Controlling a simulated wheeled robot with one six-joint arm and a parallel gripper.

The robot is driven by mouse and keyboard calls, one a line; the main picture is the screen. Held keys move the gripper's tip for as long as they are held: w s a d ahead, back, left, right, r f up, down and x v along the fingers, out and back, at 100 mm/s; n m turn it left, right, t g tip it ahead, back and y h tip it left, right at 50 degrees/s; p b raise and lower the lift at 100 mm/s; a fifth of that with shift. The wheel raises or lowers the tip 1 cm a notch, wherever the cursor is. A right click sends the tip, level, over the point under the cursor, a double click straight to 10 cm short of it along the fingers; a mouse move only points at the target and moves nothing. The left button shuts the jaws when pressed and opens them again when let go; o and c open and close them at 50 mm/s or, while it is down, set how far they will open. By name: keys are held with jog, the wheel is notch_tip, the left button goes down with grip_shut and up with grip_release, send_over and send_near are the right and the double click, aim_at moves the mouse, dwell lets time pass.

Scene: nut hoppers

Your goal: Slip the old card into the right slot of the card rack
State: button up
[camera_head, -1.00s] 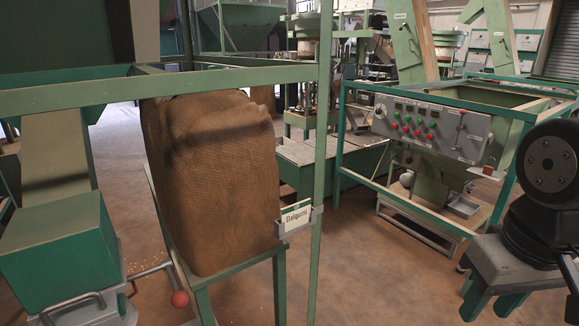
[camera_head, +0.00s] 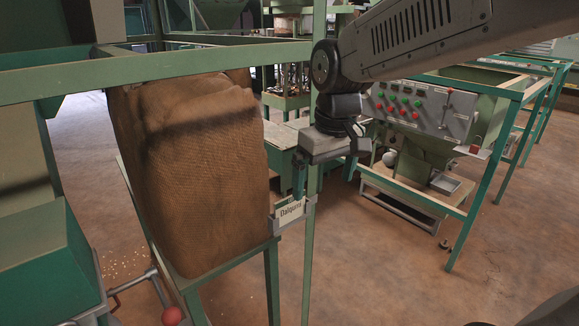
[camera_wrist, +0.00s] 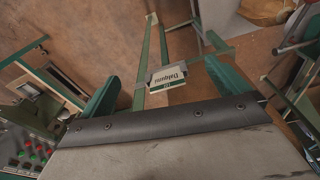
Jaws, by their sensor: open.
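A white card (camera_head: 289,211) with a green band and the printed word "Dalgumi" stands in the small grey card rack (camera_head: 277,226) on the green post beside the sack. My gripper (camera_head: 325,186) is above and slightly right of the card, its two green fingers pointing down. In the wrist view, my gripper (camera_wrist: 161,72) is open, and the card (camera_wrist: 168,78) shows upside down between the fingers, beyond their tips and apart from them. The rack's separate slots are too small to tell apart.
A big brown sack (camera_head: 205,170) stands left of the rack. A green frame bar (camera_head: 150,68) crosses above it. A control panel (camera_head: 425,108) with red and green buttons is at the right. The floor (camera_head: 400,270) at front right is clear.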

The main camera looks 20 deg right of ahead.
jog(key=n, duration=0.1)
send_near(290, 196)
jog(key=f, duration=0.1)
jog(key=shift+w+f, duration=0.15)
jog(key=shift+f, duration=1.15)
jog(key=shift+w+f, duration=0.2)
jog(key=shift+f, duration=1.05)
jog(key=shift+w+f, duration=0.15)
jog(key=shift+f, duration=1.15)
jog(key=c, duration=0.7)
jog(key=shift+r, duration=3.8)
jog(key=shift+s+d, duration=0.5)
jog(key=shift+s, duration=1.1)
jog(key=shift+s+d, duration=0.5)
jog(key=shift+s, duration=1.05)
jog(key=shift+s+d, duration=0.45)
jog(key=shift+s, duration=1.15)
